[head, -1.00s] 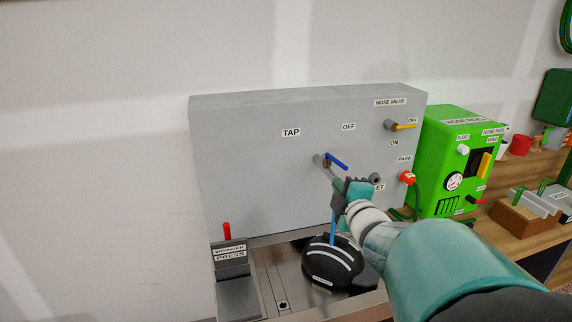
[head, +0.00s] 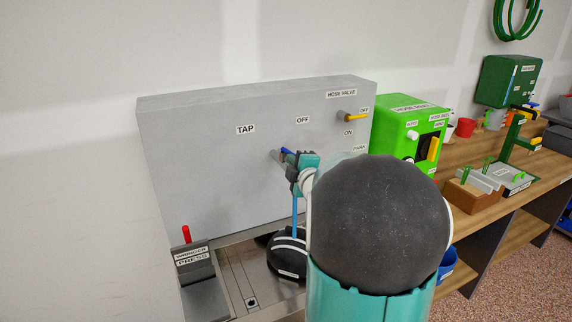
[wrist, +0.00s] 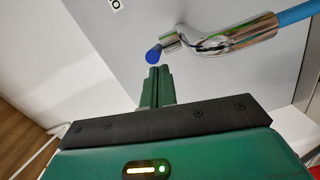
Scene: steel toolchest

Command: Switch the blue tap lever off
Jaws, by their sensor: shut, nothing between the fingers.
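The blue tap lever (head: 287,152) shows in the head view on the grey panel, partly hidden by my gripper. In the wrist view the lever's blue end (wrist: 153,54) is just beyond my fingertips (wrist: 156,72), and the chrome tap spout (wrist: 232,38) runs off to the right. My gripper is shut and empty, close to the lever; I cannot tell whether it touches. A blue column, looking like running water (head: 294,218), hangs below the tap. The OFF label (head: 302,120) is above the lever.
A black domed object (head: 286,256) sits in the steel sink (head: 240,275) under the tap. The yellow hose valve lever (head: 357,117) is up to the right. A green hose reel box (head: 395,108) stands farther right.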

